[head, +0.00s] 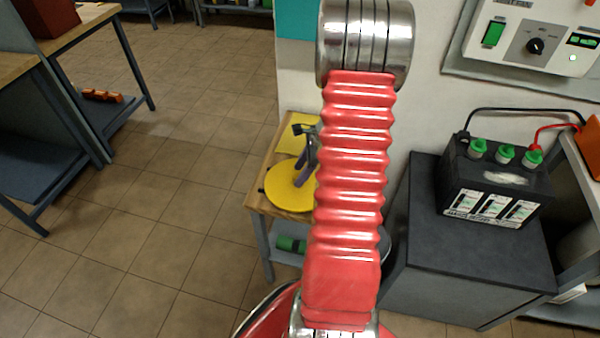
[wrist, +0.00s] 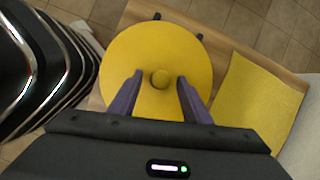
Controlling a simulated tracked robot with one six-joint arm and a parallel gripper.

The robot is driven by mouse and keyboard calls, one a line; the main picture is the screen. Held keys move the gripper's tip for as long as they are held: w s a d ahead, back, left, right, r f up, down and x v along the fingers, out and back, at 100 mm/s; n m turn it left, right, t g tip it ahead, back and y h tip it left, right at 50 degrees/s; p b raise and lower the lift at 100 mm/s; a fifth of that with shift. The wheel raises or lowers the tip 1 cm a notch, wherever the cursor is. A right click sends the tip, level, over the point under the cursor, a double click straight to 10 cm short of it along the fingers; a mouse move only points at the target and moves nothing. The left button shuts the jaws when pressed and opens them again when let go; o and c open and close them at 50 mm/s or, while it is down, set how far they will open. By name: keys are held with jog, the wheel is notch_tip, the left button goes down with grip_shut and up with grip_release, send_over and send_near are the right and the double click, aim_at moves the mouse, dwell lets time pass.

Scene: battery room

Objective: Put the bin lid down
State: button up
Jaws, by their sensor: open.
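The bin lid is a round yellow disc (wrist: 135,52) with a small round knob (wrist: 160,78) in its middle. It also shows in the head view (head: 285,190), flat at the front of a small wooden-topped table (head: 258,168), partly hidden by my arm. My gripper (wrist: 159,81) is over the lid, with its two purple fingers apart on either side of the knob. A gap shows between each finger and the knob. The gripper also shows in the head view (head: 307,160). Whether the fingertips touch the lid is unclear.
A yellow square mat (wrist: 259,100) lies on the table beside the lid. A green cylinder (head: 290,244) is on the table's lower shelf. A black battery (head: 493,185) stands on a dark cabinet (head: 430,225) at right. Tiled floor (head: 150,240) is open at left.

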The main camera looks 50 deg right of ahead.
jog(key=v, duration=1.1)
jog(key=shift+s+r, duration=0.15)
jog(key=shift+r, duration=0.25)
jog(key=w+a+r+n+h, duration=0.1)
jog(key=w+a+r+n, duration=0.1)
jog(key=a+r+n, duration=0.55)
jog(key=w+a+r+n+h, duration=0.15)
jog(key=a+r+n, duration=0.25)
jog(key=a, duration=0.7)
jog(key=s+a+r+n+t, duration=0.1)
jog(key=s+a+r+n, duration=0.2)
jog(key=a+n, duration=0.5)
jog(key=s+a+r+n+t, duration=0.1)
jog(key=s+a+r+n, duration=0.2)
jog(key=s+a+n, duration=0.2)
jog(key=a+n, duration=0.3)
jog(key=a, duration=0.2)
jog(key=shift+s+a, duration=0.3)
jog(key=shift+s, duration=0.1)
jog(key=shift+c, duration=0.4)
